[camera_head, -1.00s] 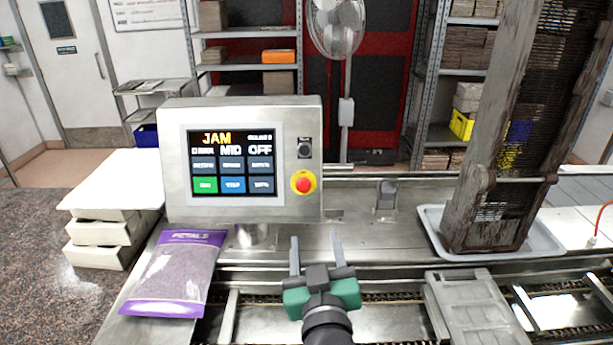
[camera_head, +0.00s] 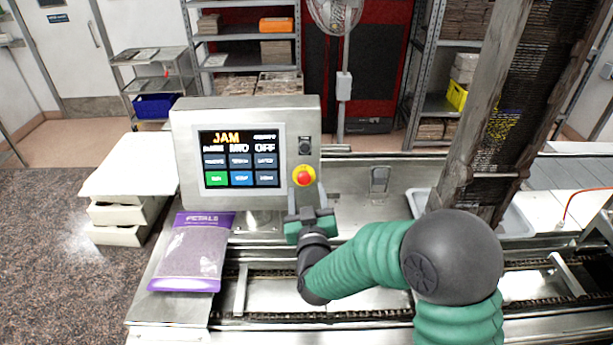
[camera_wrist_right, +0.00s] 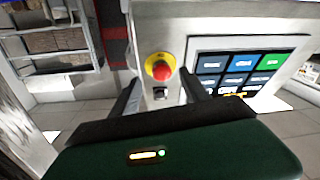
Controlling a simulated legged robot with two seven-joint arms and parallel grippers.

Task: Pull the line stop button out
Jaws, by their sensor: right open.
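The line stop button (camera_head: 304,176) is a red mushroom head on a yellow round collar, on the right side of the grey control panel (camera_head: 185,160). It also shows in the right wrist view (camera_wrist_right: 161,70), between and beyond the two fingers. My right gripper (camera_head: 306,198) is just below the button in the head view, its fingers pointing at the panel. In the right wrist view the gripper (camera_wrist_right: 160,92) is open and empty, with the fingers apart. I cannot tell how far the fingertips are from the button. My left gripper is not in view.
The panel screen (camera_head: 240,158) reads JAM, MTO and OFF. A black switch (camera_head: 304,146) sits above the button. A purple-edged petals bag (camera_head: 192,255) lies left of my right arm. A tall brown frame (camera_head: 470,140) stands in a grey tray at the right.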

